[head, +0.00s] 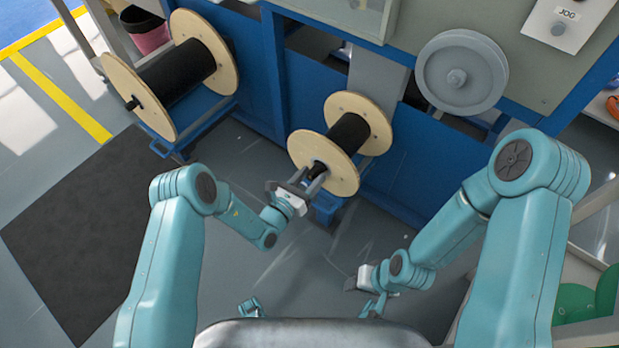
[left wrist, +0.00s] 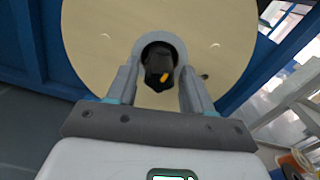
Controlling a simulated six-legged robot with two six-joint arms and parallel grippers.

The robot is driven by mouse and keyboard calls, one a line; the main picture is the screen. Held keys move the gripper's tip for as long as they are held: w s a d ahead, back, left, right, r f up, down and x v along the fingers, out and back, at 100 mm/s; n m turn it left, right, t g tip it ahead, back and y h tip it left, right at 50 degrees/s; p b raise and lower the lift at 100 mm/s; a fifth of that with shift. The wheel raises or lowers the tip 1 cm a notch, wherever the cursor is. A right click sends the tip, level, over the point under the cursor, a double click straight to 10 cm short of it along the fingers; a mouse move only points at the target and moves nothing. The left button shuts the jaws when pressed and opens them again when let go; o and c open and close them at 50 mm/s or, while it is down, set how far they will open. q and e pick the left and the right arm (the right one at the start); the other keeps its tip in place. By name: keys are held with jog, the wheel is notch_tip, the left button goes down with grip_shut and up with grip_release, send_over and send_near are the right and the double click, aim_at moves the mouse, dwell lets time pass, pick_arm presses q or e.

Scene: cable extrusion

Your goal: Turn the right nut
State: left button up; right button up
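The smaller spool (head: 346,135) has pale wooden flanges and black cable. Its near flange fills the upper left wrist view (left wrist: 100,40). A dark nut (left wrist: 158,62) with a yellow mark sits at the flange's hub, inside a grey ring. My left gripper (head: 306,180) is in front of this flange. Its fingers (left wrist: 160,88) are spread on either side of the nut, with small gaps visible; exact depth is hard to judge. My right gripper (head: 352,283) is low at the centre right, away from the spools; its finger opening is not clear.
A larger spool (head: 172,75) of black cable stands at the upper left. A blue machine frame (head: 262,85) with a grey wheel (head: 461,72) stands behind. A dark mat (head: 75,230) lies on the left floor. The floor between my arms is mostly clear.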

pick_arm(q)
jog(key=c, duration=0.7)
jog(key=shift+n, duration=0.8)
jog(key=shift+c, duration=0.2)
jog(key=o, duration=1)
jog(key=shift+o, duration=0.2)
jog(key=shift+a, duration=0.1)
jog(key=p+v, duration=0.3)
jog(key=v, duration=1.3)
jog(key=shift+s, duration=0.2)
